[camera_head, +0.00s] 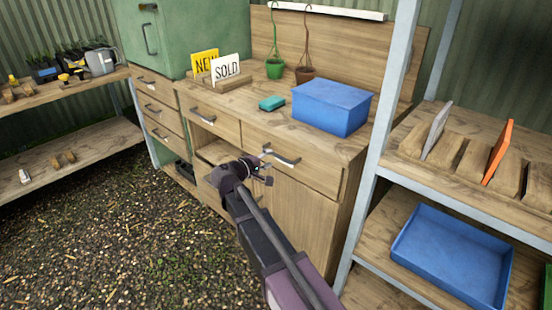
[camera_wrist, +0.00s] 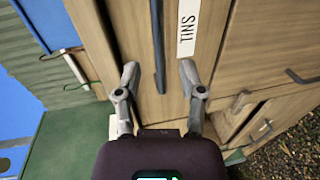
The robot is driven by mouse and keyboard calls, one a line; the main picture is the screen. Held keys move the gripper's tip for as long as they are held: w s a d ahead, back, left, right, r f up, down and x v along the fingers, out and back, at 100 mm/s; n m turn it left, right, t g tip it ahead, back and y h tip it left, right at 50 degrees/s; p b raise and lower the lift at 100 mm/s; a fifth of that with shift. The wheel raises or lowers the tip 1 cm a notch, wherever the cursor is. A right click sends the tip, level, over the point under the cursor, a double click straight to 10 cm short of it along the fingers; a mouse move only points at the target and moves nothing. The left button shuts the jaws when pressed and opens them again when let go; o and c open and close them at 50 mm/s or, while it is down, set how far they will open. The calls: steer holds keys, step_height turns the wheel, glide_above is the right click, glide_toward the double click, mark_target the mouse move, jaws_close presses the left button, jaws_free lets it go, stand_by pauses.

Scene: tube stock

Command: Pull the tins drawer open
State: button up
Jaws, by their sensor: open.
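The tins drawer (camera_head: 290,162) is a wooden drawer front under the bench top, right of the middle, and looks closed. In the wrist view its front (camera_wrist: 205,30) carries a white "TINS" label (camera_wrist: 187,35). Its dark bar handle (camera_wrist: 158,45) runs up the middle of that view and also shows in the head view (camera_head: 282,158). My gripper (camera_head: 266,170) is open in front of the drawer, near the handle's left end. In the wrist view the handle lies between the lines of my two fingers (camera_wrist: 159,68), one either side. I cannot tell how far off the fingertips are.
Another drawer (camera_head: 210,119) is left, above an open compartment. A metal-framed shelf with a blue tray (camera_head: 455,250) stands close on the right. The gravel floor (camera_head: 130,240) is clear.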

mark_target(275, 156)
steer(key=shift+b+x, duration=0.35)
steer(key=shift+x, duration=1.8)
jaws_close()
